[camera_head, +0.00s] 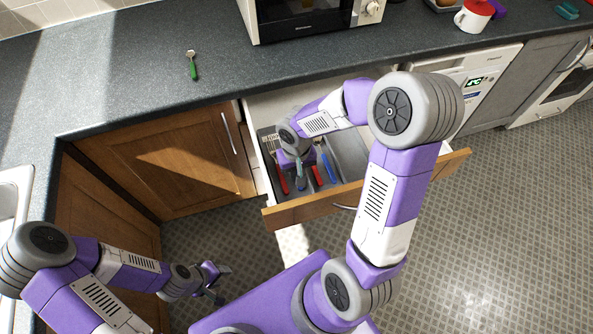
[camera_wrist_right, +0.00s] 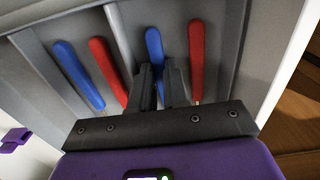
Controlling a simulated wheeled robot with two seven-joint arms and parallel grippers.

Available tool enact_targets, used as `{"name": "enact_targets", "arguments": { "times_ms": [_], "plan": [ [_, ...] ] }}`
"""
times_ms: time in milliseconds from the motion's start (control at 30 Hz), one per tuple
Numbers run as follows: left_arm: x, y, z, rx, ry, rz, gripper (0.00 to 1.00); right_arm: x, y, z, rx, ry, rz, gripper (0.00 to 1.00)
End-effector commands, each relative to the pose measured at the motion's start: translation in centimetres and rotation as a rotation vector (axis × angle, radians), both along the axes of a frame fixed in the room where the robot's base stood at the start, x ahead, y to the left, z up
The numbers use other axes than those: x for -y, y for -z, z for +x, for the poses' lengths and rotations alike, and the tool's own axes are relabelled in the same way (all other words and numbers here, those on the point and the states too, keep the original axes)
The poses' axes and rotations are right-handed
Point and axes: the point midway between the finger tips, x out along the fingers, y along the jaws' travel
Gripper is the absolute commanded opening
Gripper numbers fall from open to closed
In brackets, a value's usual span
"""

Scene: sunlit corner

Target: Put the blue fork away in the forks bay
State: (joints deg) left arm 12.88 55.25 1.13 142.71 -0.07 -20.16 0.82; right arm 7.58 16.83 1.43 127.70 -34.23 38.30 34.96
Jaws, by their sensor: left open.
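The open drawer (camera_head: 370,186) holds a grey cutlery tray (camera_wrist_right: 226,25). My right gripper (camera_wrist_right: 162,72) reaches down into the tray. Its fingers are close together, one on each side of a blue handle, which I take as the blue fork (camera_wrist_right: 154,42). The handle shows between and beyond the fingers; its other end is hidden. A red-handled piece (camera_wrist_right: 197,50) lies beside it in the same bay. Across a divider lie another blue handle (camera_wrist_right: 78,72) and a red one (camera_wrist_right: 107,68). My left gripper (camera_head: 220,283) is open and empty above the floor.
A green-handled spoon (camera_head: 193,69) lies on the dark worktop (camera_head: 120,75). A microwave (camera_head: 305,18) and a red-and-white mug (camera_head: 474,16) stand at the back. The drawer front juts out over the tiled floor. The worktop around the spoon is clear.

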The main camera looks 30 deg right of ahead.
Motion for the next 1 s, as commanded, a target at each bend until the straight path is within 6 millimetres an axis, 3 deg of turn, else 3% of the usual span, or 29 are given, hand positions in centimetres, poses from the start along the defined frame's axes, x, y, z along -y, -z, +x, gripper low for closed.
{"name": "enact_targets", "arguments": {
  "times_ms": [67, 500, 1000],
  "plan": [
    [0.0, 0.0, 0.0, 0.000, 0.000, 0.000, 0.43, 0.0, 0.0, 0.0, 0.000, 0.000, 0.000, 0.26],
    [0.0, -0.9, 0.0, 0.000, 0.000, 0.000, 0.43, 0.0, -0.9, 0.0, 0.000, 0.000, 0.000, 0.26],
    [0.0, -4.4, 0.0, 0.000, 0.000, 0.000, 0.43, 0.0, -11.1, 0.1, 0.003, 0.000, 0.000, 0.26]
  ]
}}
